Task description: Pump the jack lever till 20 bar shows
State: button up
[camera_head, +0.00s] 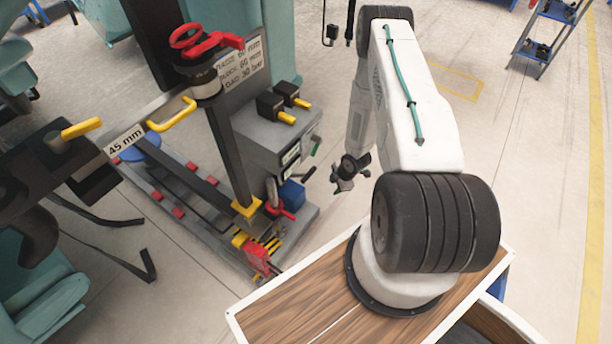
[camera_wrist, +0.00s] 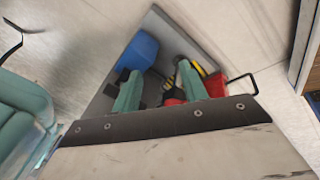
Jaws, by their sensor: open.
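My gripper (camera_head: 347,172) hangs at the end of my arm, right of the grey machine base in the head view. In the wrist view its two green fingers (camera_wrist: 160,87) are apart, with nothing held between them. A thin rod with a green end (camera_head: 316,149) sticks out beside the grey cabinet, left of my gripper and apart from it; I cannot tell whether it is the jack lever. A blue block (camera_head: 291,194) and a red part (camera_head: 279,209) sit on the base below. The blue block also shows in the wrist view (camera_wrist: 139,51). No pressure reading is legible.
A dark post (camera_head: 228,150) with a red handle (camera_head: 205,42) on top stands by the cabinet (camera_head: 272,135). A sign (camera_head: 241,64) carries mm and bar figures. Yellow-handled tools (camera_head: 270,243) and a red box (camera_head: 257,260) lie at the base's front.

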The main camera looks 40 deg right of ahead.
aim_at(310, 175)
jog(key=w+a+n+t, duration=0.1)
jog(key=w+n+t, duration=0.1)
jog(key=w+a+n+t+y, duration=0.1)
jog(key=w+n+t, duration=0.1)
jog(key=w+n, duration=0.1)
jog(key=w+a+n+t+y, duration=0.1)
jog(key=w+n, duration=0.1)
jog(key=shift+w+r+t, duration=0.15)
jog(key=shift+w+t, duration=0.25)
jog(key=shift+w+a+f+n, duration=0.1)
jog(key=shift+w+f+n, duration=0.1)
jog(key=shift+w+n, duration=0.1)
jog(key=x, duration=0.6)
jog(key=shift+w+a+f, duration=0.1)
jog(key=shift+w+f, duration=0.15)
